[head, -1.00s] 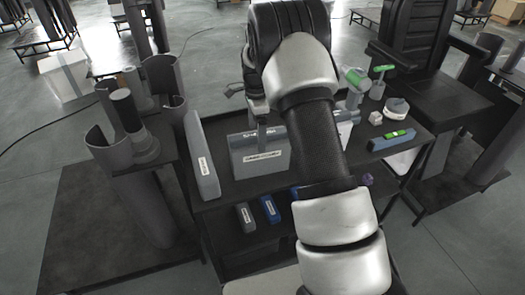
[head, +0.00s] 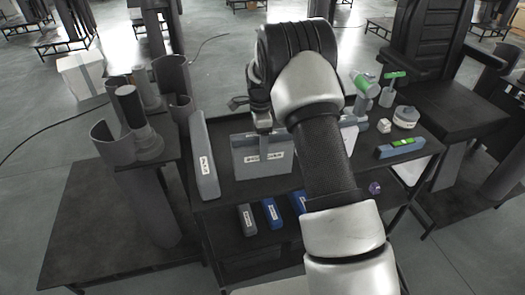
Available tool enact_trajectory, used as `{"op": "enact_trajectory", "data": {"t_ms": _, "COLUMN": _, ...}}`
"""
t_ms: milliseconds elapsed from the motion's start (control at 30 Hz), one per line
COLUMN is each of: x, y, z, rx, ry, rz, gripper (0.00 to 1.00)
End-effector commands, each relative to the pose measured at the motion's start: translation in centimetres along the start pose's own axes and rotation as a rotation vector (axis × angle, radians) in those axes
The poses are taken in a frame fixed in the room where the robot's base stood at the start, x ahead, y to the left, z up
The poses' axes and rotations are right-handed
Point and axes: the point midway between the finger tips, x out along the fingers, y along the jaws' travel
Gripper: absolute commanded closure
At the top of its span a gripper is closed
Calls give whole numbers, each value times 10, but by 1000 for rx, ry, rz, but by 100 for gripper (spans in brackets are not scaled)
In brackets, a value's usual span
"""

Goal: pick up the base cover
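No part carries a readable "base cover" label, so I cannot tell for certain which one it is. Grey curved shells stand on the left: one upright shell (head: 173,82) behind, and one (head: 104,143) beside a dark-topped cylinder (head: 131,112) on a stand. A wide grey labelled box (head: 262,163) stands on the dark table. My gripper (head: 262,122) is at the top edge of this box, below my dark wrist. The fingertips are small and partly hidden; I cannot tell whether they touch or grip the box.
A long grey labelled bar (head: 204,160) stands left of the box. Small grey (head: 247,219) and blue (head: 271,212) blocks lie on a lower shelf. A level (head: 401,147), a white round container (head: 405,117) and a green-handled tool (head: 394,80) are at the right. My arm hides the table's middle.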

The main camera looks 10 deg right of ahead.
Motion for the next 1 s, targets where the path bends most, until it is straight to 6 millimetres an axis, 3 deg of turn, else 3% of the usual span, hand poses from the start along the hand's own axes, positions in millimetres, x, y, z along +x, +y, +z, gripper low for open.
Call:
{"op": "enact_trajectory", "data": {"t_ms": 267, "x": -7, "y": -1, "z": 0, "rx": 0, "ry": 0, "rz": -3, "gripper": 61}}
{"op": "enact_trajectory", "data": {"t_ms": 700, "x": -87, "y": -1, "z": 0, "rx": 0, "ry": 1, "rz": -4, "gripper": 61}}
{"op": "enact_trajectory", "data": {"t_ms": 1000, "x": -115, "y": 0, "z": 0, "rx": 0, "ry": 1, "rz": -1, "gripper": 61}}
